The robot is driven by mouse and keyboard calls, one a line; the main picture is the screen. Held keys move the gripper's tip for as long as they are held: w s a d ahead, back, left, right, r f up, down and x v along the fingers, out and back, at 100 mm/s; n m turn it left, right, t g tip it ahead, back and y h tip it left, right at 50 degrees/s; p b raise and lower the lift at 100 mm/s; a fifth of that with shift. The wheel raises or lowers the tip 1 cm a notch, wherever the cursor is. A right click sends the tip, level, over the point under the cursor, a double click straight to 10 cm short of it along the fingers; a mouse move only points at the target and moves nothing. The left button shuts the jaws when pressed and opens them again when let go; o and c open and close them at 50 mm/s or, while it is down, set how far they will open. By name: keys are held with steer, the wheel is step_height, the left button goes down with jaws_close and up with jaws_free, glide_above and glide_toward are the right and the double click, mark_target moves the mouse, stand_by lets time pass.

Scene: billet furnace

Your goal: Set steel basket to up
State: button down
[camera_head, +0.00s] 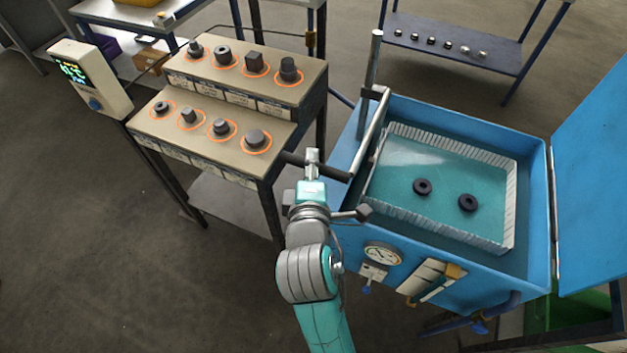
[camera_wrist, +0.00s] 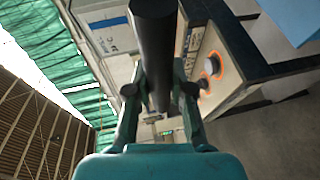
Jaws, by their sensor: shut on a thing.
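The steel basket (camera_head: 510,205) sits inside the blue tank (camera_head: 430,270), its pale ribbed walls around teal liquid. Two dark rings (camera_head: 422,187) (camera_head: 468,203) show within it; I cannot tell how deep it sits. A steel lever (camera_head: 371,135) runs along the tank's left side to a black handle (camera_head: 335,173). My gripper (camera_head: 314,165) is shut on this handle. In the wrist view the black handle (camera_wrist: 154,40) lies between the two fingers of my gripper (camera_wrist: 158,92). The handle's middle is partly hidden by my gripper in the head view.
A two-step stand (camera_head: 290,100) with several dark parts on ringed spots is at the left. A control box (camera_head: 92,80) stands beyond it. The tank's lid (camera_head: 595,180) is open at the right. A gauge (camera_head: 383,254) is on the tank front. Open floor lies at lower left.

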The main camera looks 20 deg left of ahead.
step_height(320, 180, up, 8)
steer(key=shift+f, duration=0.15)
stand_by(0.4)
steer(key=c, duration=1)
jaws_free()
steer(key=shift+f, duration=0.1)
steer(key=shift+s+d, duration=0.1)
steer(key=shift+s, duration=0.1)
steer(key=v, duration=0.7)
steer(key=shift+w, duration=0.1)
